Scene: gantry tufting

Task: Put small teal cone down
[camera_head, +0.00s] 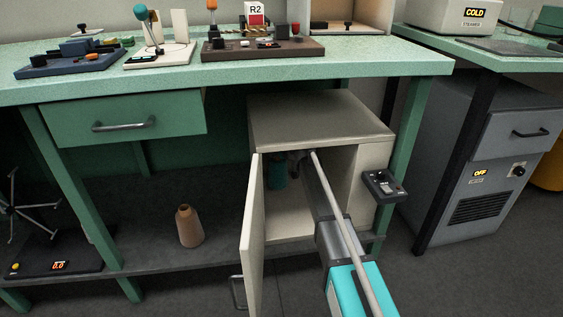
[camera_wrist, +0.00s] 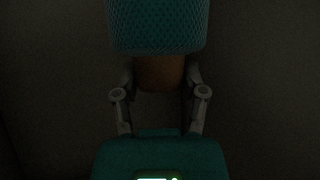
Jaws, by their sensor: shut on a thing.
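The small teal cone (camera_wrist: 157,24) shows at the top of the wrist view, with a netted teal surface and a brown-orange end (camera_wrist: 160,72) towards me. My gripper (camera_wrist: 160,80) is shut on this brown-orange end, one finger on each side. In the head view the teal cone (camera_head: 278,175) is a dim patch inside the open beige cabinet (camera_head: 322,118), left of my gripper (camera_head: 296,160). My arm reaches in through the cabinet's front. The cone's underside, and whether it touches the cabinet floor (camera_head: 288,222), cannot be told.
The cabinet door (camera_head: 251,230) stands open left of my arm. A small control box (camera_head: 381,184) is on the cabinet's right side. A tan cone (camera_head: 189,226) stands on the lower shelf (camera_head: 155,252). The green bench (camera_head: 390,66) is above.

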